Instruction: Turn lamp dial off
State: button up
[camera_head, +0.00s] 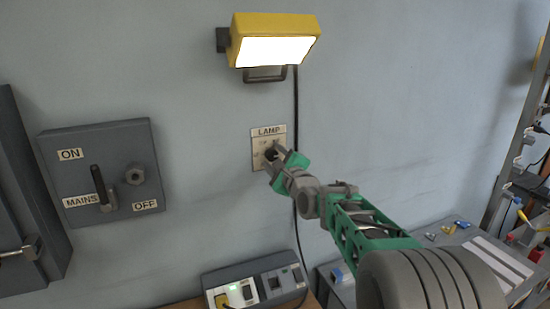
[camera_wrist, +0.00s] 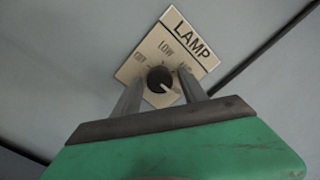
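The lamp dial is a black round knob (camera_wrist: 160,79) on a cream plate (camera_wrist: 146,61) marked LAMP, with OFF and LOW among its labels. In the wrist view its pale pointer mark faces the lower right, away from OFF. In the head view the plate (camera_head: 261,136) is on the wall below the lamp, with the knob (camera_head: 271,153) partly behind my gripper (camera_head: 274,156). In the wrist view the two fingers of my gripper (camera_wrist: 160,85) are apart, one on each side of the knob. I cannot tell whether they touch it. The yellow lamp (camera_head: 272,40) is brightly lit.
A grey mains switch box (camera_head: 120,160) is on the wall to the left. A black cable (camera_head: 296,110) runs down the wall just right of the plate. A grey socket box (camera_head: 254,283) is below, and a workbench with small parts (camera_head: 450,230) is at the right.

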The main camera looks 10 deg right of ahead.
grip_shut()
dwell(0.3)
